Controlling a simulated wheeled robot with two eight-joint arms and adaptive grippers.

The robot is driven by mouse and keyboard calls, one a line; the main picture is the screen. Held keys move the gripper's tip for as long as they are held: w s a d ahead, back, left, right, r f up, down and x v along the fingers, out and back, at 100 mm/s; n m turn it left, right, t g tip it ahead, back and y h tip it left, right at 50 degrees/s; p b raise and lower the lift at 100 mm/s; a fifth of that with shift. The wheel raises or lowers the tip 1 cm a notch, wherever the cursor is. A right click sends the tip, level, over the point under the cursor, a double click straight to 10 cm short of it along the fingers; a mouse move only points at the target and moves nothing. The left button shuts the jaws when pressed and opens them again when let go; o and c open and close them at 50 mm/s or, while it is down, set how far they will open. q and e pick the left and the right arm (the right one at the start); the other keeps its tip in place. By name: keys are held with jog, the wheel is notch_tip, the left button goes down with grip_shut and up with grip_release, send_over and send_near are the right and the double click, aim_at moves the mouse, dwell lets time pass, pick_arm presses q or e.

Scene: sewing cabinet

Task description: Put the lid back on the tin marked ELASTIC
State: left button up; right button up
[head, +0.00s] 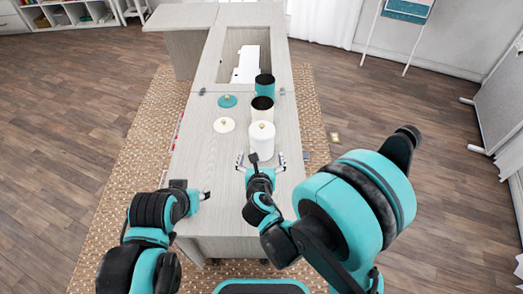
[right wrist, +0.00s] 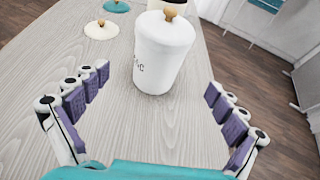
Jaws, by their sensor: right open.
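A white lidded tin (head: 261,142) with a wooden knob stands upright on the cabinet top. In the right wrist view its side (right wrist: 160,60) carries dark lettering, partly turned away, seeming to end in C. Behind it stand an open cream tin (head: 262,114) and an open teal tin (head: 265,92); no marking is readable on either. A cream lid (head: 224,125) and a teal lid (head: 228,100) lie flat to their left, knobs up. My right gripper (head: 261,160) is open and empty, its fingers spread in front of the white tin, apart from it. My left gripper (head: 186,187) is open and empty at the left edge.
The pale wooden cabinet top (head: 215,150) is clear at its near left. A recess with a white object (head: 247,65) lies beyond the tins. The cabinet's right edge runs close beside the tins. A patterned rug (head: 125,190) lies under the cabinet.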

jog(key=shift+s, duration=0.1)
dwell(0.5)
jog(key=s+d+r+m+g+h, duration=0.1)
jog(key=s+d+r+m+g, duration=0.1)
jog(key=d+m, duration=0.5)
jog(key=s+d+r+m+g+h, duration=0.1)
jog(key=s+d+r+m+g, duration=0.1)
jog(key=d+m, duration=0.5)
jog(key=s+d+r+m+g+y, duration=0.1)
jog(key=s+d+m, duration=0.1)
jog(key=s+m, duration=0.4)
jog(key=s+d+r+m+g+y, duration=0.1)
jog(key=s+m, duration=0.6)
jog(key=m, duration=0.8)
jog(key=shift+d+r+m+g, duration=0.3)
jog(key=shift+d+r+m, duration=0.1)
jog(key=shift+d, duration=0.1)
